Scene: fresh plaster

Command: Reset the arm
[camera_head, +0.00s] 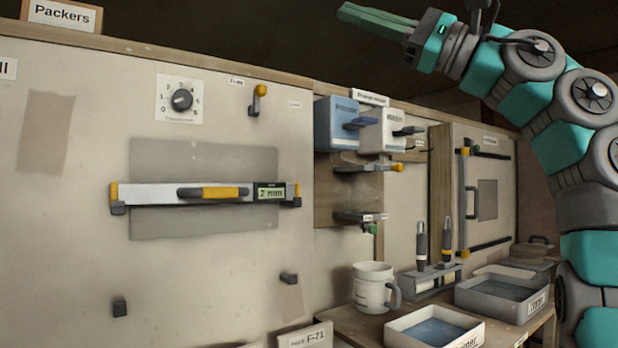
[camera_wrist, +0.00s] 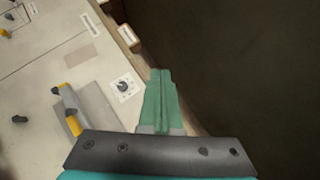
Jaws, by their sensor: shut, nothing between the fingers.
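My gripper (camera_head: 378,20) is raised at the top of the head view, above the top edge of the panel wall. Its green fingers are shut with nothing between them and point left. My teal and grey arm curves up along the right side of the head view. In the wrist view the shut fingers (camera_wrist: 160,98) show at the middle, in front of the dark area past the panel's edge. No object touches the gripper in either view.
A wall panel (camera_head: 60,250) holds a level bar (camera_head: 150,193) and a dial (camera_head: 181,100). Blue and white boxes (camera_head: 336,124) sit on the wall. A mug (camera_head: 372,288) and trays (camera_head: 500,298) stand on the lower bench. The space around the raised gripper looks clear.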

